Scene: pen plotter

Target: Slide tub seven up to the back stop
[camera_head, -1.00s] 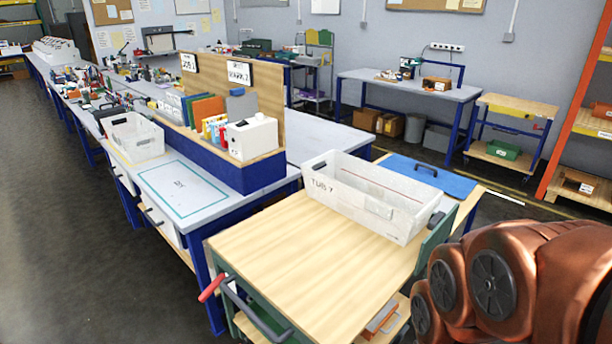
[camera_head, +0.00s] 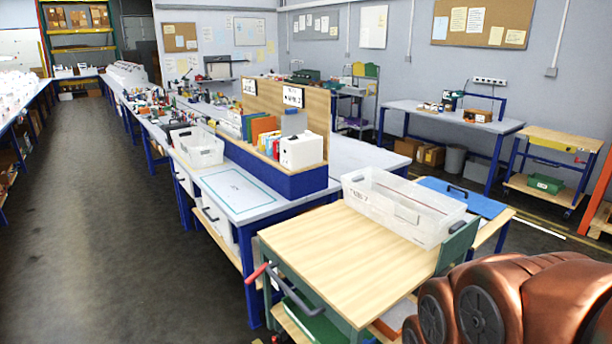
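Tub seven (camera_head: 405,207) is a clear-white open tub with a handwritten label on its near-left face and a dark handle on its right end. It sits on the wooden top of a cart (camera_head: 345,255), toward the far right edge. A green upright panel (camera_head: 458,245) stands at the cart's right edge, close to the tub's right end; I cannot tell whether they touch. No part is clearly identifiable as the back stop. My copper-coloured arm shows at the lower right; my gripper is out of view.
A blue board (camera_head: 470,198) with a dark handle lies behind the tub. A bench left of the cart carries a blue-based rack (camera_head: 270,180), a white tub (camera_head: 198,148) and an outlined rectangle (camera_head: 236,190). The floor at left (camera_head: 110,240) is clear.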

